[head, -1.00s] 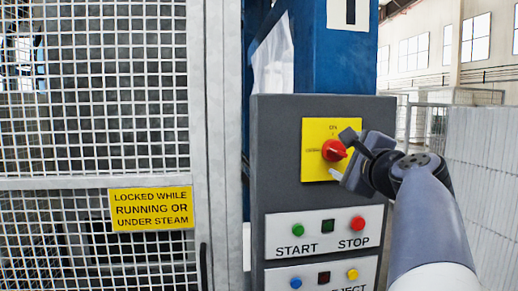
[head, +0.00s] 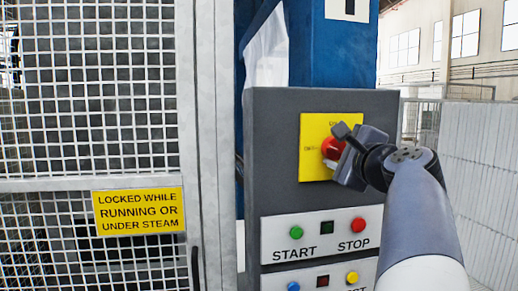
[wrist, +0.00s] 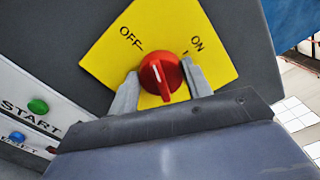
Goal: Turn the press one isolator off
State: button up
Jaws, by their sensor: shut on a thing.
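The isolator is a red rotary knob (head: 332,148) on a yellow square plate (head: 316,124), on the dark grey panel under the white sign marked 1. In the wrist view, the knob (wrist: 161,74) stands between the two fingers of my gripper (wrist: 162,86), which are shut on its sides. Its white pointer line lies between the OFF mark (wrist: 131,39) and the ON mark (wrist: 196,44), at neither one. In the head view, my gripper (head: 338,148) comes from the right and covers part of the knob and plate.
Below are a green START button (head: 296,233), a red STOP button (head: 360,225), and blue (head: 293,286) and yellow (head: 352,278) buttons. A mesh gate (head: 90,90) with a yellow warning sign (head: 138,210) stands left. A pale ribbed wall (head: 480,180) is at right.

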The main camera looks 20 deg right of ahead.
jog(key=shift+c, duration=1.1)
jog(key=shift+f+n+b, duration=0.3)
jog(key=shift+n+b, duration=0.4)
jog(key=shift+b, duration=0.35)
jog(key=shift+n+b, duration=0.9)
jog(key=shift+n, duration=0.1)
jog(key=shift+r+n+b, duration=0.15)
jog(key=shift+n+b, duration=0.2)
jog(key=shift+n, duration=0.25)
jog(key=o, duration=1)
jog(key=shift+s, duration=0.1)
